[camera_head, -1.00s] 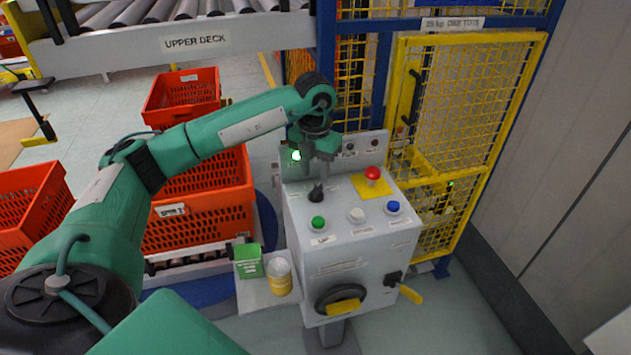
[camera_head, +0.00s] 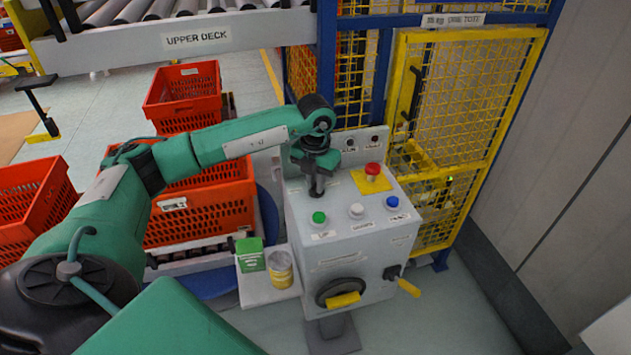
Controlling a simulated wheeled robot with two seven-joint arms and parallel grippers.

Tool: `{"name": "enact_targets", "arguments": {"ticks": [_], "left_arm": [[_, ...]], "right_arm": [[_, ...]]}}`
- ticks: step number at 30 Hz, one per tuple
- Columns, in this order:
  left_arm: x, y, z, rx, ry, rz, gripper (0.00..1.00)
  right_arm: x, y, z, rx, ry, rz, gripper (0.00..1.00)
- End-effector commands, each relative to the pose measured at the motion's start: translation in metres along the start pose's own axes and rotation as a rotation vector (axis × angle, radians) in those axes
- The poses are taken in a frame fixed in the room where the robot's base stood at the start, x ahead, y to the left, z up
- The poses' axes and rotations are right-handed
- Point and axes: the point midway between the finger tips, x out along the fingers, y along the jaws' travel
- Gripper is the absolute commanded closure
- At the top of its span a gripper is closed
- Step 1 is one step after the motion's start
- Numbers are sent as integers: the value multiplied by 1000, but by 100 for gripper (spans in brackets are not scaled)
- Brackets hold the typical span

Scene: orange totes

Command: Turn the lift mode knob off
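A grey control box (camera_head: 346,243) stands in the middle of the head view. The black knob (camera_head: 316,192) sits at the left of its sloped top, above a green button (camera_head: 319,217). My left gripper (camera_head: 317,185) points down right over this knob and hides most of it. Its fingers are small and dark here, so I cannot tell whether they are open or touching the knob. The knob's pointing direction and label are hidden. My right gripper is not in view.
A red mushroom button (camera_head: 373,169) on a yellow plate, a white button (camera_head: 356,210) and a blue button (camera_head: 392,202) sit close by. A handwheel (camera_head: 341,293) is on the box front. A yellow mesh gate (camera_head: 470,110) stands behind; orange totes (camera_head: 205,212) are left.

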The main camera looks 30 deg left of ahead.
Motion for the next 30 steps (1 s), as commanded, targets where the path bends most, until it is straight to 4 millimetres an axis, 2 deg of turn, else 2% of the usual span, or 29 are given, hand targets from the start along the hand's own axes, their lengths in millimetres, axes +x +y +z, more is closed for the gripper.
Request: {"name": "enact_targets", "arguments": {"ticks": [11, 30], "left_arm": [[2, 0, 0, -88, 0, 0, 100], [1, -3, 1, -590, -1, 0, 100]], "right_arm": [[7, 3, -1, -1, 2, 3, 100], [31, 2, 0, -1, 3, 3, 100]]}}
